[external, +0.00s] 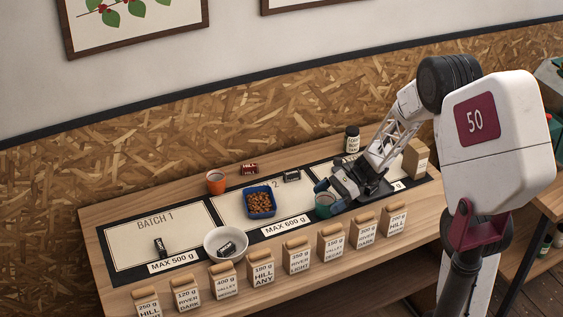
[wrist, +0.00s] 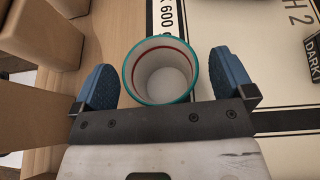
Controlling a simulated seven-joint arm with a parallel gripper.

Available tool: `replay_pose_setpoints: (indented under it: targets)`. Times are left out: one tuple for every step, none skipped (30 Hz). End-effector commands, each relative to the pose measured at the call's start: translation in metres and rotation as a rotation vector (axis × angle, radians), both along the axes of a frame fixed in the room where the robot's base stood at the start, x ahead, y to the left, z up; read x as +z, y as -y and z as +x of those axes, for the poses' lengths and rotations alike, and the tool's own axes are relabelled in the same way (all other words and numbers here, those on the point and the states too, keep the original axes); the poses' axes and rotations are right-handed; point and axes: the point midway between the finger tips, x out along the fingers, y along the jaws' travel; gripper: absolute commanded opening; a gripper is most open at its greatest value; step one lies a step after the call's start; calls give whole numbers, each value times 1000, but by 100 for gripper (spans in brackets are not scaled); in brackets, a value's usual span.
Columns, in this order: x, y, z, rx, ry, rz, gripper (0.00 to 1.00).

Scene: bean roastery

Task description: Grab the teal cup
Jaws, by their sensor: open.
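The teal cup (external: 325,206) stands upright near the front edge of the batch mat, partly hidden by my gripper in the external view. In the wrist view the teal cup (wrist: 160,68) shows its teal rim, a red line inside and an empty white interior. My gripper (external: 337,192) is low at the cup. In the wrist view my gripper (wrist: 164,78) is open, with one blue finger on each side of the cup and a visible gap at both sides. I cannot tell how far the fingertips reach down beside it.
Several labelled bags (external: 298,254) line the table's front edge, close to my gripper. A blue tray of beans (external: 260,213), an orange cup (external: 216,182) and a white bowl (external: 215,237) stand left.

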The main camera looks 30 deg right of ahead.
Motion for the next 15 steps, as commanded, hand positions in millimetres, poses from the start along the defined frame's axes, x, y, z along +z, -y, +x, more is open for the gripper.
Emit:
replay_pose_setpoints:
  targets:
    - [-2,-5,0,2,-1,0,100]
    - [-2,-6,0,2,-1,0,100]
    - [-3,-8,0,1,0,0,100]
    - [-4,-9,0,0,0,0,100]
    - [-4,-10,0,0,0,0,100]
    - [-4,-11,0,-1,0,0,100]
    - [-4,-11,0,-1,0,0,100]
    - [-5,-11,0,-1,0,0,100]
    - [-5,-11,0,-1,0,0,100]
    - [-5,-11,0,-1,0,0,100]
    - [-5,-11,0,-1,0,0,100]
    - [-5,-11,0,-1,0,0,100]
    - [-5,-11,0,-1,0,0,100]
    - [-5,-11,0,-1,0,0,100]
    - [-5,-11,0,-1,0,0,100]
